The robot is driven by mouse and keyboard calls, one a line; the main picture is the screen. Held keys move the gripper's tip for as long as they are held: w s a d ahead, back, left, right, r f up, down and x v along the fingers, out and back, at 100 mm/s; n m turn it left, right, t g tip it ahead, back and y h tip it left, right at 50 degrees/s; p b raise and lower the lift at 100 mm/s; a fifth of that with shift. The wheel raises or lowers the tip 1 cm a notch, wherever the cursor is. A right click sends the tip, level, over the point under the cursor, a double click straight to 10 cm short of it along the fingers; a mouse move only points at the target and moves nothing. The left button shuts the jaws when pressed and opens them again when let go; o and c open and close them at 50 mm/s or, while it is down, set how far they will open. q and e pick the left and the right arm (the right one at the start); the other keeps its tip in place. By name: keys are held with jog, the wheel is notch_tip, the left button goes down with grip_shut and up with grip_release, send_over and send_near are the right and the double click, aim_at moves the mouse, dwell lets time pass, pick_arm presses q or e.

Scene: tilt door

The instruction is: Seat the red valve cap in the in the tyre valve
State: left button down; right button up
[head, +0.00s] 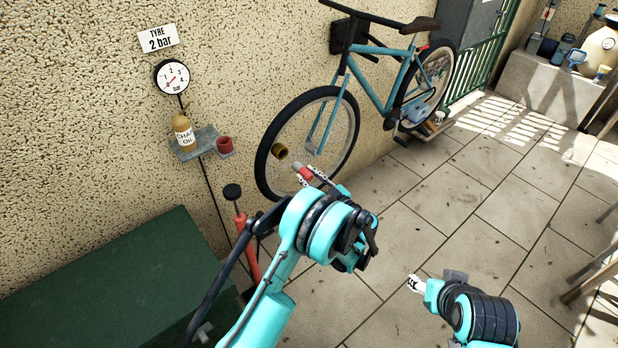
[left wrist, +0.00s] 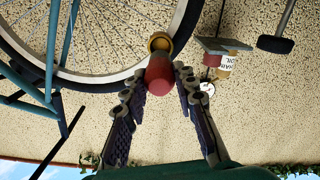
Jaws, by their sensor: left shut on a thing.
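The red valve cap (head: 304,173) is held between the fingertips of my left gripper (head: 310,174), in front of the bicycle's front wheel. In the left wrist view the cap (left wrist: 160,75) sits between the two fingers of my left gripper (left wrist: 160,84). The brass-coloured tyre valve (head: 281,151) sticks out at the wheel's rim. In the head view the cap is apart from the valve, to its lower right. In the left wrist view the valve (left wrist: 158,42) shows just beyond the cap, partly covered by it. My right gripper (head: 415,283) is low at the right, away from the wheel; its fingers are too small to read.
The teal bicycle (head: 385,85) stands against the wall. A small shelf (head: 195,147) with an oil bottle (head: 183,133) and a dark red cup (head: 225,146) is left of the wheel. A red pump (head: 241,222) and a green box (head: 120,285) stand below.

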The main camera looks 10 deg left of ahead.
aim_at(298, 167)
pick_arm(q)
jog(key=shift+x, duration=2.8)
jog(key=shift+x, duration=2.2)
jog(key=c, duration=1.1)
grip_release()
jog(key=shift+c, duration=0.2)
jog(key=shift+d, duration=0.1)
jog(key=v, duration=1.2)
jog(key=shift+s, duration=0.1)
